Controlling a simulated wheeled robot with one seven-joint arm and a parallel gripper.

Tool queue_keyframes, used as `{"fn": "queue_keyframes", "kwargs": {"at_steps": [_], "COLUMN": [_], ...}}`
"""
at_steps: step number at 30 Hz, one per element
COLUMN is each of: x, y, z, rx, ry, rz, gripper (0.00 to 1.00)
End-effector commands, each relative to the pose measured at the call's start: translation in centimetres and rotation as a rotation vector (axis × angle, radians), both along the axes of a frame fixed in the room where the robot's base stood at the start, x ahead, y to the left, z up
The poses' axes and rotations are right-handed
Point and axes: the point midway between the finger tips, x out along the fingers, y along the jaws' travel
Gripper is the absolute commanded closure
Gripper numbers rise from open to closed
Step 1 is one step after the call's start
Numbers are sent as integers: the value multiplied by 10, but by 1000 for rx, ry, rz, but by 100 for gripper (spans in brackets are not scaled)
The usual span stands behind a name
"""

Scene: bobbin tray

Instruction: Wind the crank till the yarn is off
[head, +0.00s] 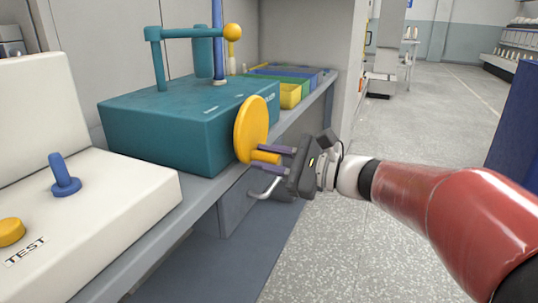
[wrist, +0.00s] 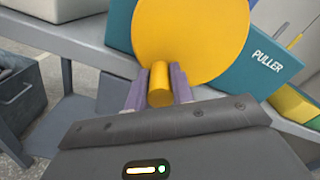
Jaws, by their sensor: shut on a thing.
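The crank is a yellow disc (head: 251,130) on the front of a teal box (head: 165,125), with a yellow handle peg (head: 266,157) sticking out near its lower edge. My gripper (head: 275,160) is shut on the handle peg, with one purple finger on each side. In the wrist view the disc (wrist: 190,40) fills the top middle and the peg (wrist: 159,85) sits between my fingers (wrist: 158,90). The box (wrist: 265,55) carries the word PULLER there. I cannot make out any yarn.
A white TEST console (head: 110,205) with a blue lever (head: 64,175) and a yellow button (head: 11,232) stands at the left. Yellow (head: 290,95), green and blue bins sit behind the box. Open floor (head: 420,130) lies to the right of the bench.

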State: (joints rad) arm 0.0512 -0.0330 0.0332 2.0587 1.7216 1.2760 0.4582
Motion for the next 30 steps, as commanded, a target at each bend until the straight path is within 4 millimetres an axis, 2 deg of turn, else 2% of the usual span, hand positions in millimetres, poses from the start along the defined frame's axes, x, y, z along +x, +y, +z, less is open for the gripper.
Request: {"fn": "queue_keyframes", "kwargs": {"at_steps": [11,12,16,25,30], "x": [0,0,0,0,-7], "y": [-1,-1,0,-2,-21], "z": [-2,-2,-2,-1,-1], "rx": [-2,-1,-1,0,-1], "ry": [7,6,6,3,2], "rz": [-2,-1,-1,-1,-5], "gripper": [99,72,55,55,55]}}
